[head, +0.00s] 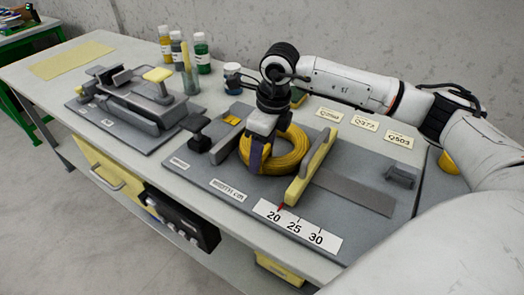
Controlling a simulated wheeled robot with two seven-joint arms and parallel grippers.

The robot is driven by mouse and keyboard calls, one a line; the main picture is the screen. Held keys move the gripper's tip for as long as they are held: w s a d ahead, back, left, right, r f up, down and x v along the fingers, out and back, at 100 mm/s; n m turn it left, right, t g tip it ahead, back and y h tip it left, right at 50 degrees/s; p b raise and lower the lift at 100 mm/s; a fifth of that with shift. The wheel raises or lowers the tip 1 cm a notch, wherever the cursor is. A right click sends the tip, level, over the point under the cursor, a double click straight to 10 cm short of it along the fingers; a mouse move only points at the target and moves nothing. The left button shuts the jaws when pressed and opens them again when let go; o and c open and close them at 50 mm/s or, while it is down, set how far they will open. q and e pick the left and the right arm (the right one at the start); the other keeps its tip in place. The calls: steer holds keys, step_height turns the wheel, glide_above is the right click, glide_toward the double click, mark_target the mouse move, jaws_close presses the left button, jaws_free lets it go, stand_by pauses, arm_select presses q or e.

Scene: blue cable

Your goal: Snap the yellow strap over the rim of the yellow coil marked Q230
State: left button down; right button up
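A dark purple piece shows at the fingers. I cannot make out a yellow strap. A row of small tags (365,124) stands behind the coil; the leftmost is too blurred to read surely. My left gripper is not in view.
A scale (297,228) marked 20, 25, 30 with a red pointer is in front. A grey clamp device (135,105) stands left on its own plate. Several bottles (181,50) and a cup stand behind. A yellow mat (72,60) lies far left. My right arm covers the right.

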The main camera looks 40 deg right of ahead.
steer(key=shift+f, duration=0.35)
stand_by(0.4)
steer(key=o, duration=1.2)
steer(key=shift+r+p, duration=2.25)
steer(key=shift+r, duration=1.3)
